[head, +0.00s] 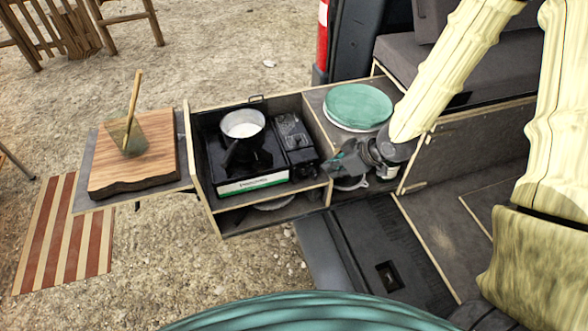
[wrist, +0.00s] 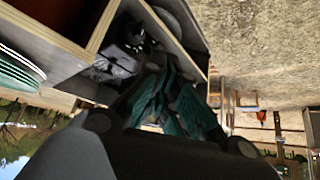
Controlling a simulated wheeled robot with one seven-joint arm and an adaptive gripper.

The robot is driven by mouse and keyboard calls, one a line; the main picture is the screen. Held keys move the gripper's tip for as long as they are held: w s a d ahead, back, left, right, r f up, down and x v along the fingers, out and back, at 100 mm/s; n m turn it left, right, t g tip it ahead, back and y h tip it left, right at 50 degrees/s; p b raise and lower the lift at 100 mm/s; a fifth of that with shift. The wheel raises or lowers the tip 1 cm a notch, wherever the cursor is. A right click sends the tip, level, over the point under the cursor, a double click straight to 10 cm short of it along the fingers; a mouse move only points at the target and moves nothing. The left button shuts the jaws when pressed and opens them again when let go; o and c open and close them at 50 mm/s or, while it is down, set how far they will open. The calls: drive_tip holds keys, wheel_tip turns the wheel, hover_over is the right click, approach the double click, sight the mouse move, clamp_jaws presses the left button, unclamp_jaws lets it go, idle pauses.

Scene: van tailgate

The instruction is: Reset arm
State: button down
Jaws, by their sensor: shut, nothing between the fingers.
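My gripper (head: 349,160) is at the end of my cream-covered arm, in front of the right part of the van's kitchen drawer unit in the head view. In the wrist view the gripper (wrist: 170,103) shows its dark fingers with green pads close together, with nothing seen between them. It is to the right of the black camping stove (head: 247,163) and in front of the green plates (head: 358,106). Part of the compartment behind the gripper is hidden.
A red fire extinguisher (head: 323,35) stands behind. Open gravel lies left of the unit.

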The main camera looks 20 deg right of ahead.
drive_tip(key=s+a+f+m+g+h+b, duration=0.2)
drive_tip(key=s+f+m, duration=0.2)
drive_tip(key=s+f, duration=1)
drive_tip(key=s+a+f+m+g+h+b, duration=0.1)
drive_tip(key=s+f+m+g+h+b, duration=0.1)
drive_tip(key=s+f, duration=1.2)
drive_tip(key=shift+a+f+m+g+h+b, duration=0.5)
drive_tip(key=shift+f+m+g, duration=0.35)
drive_tip(key=shift+m, duration=0.35)
drive_tip(key=shift+d, duration=0.15)
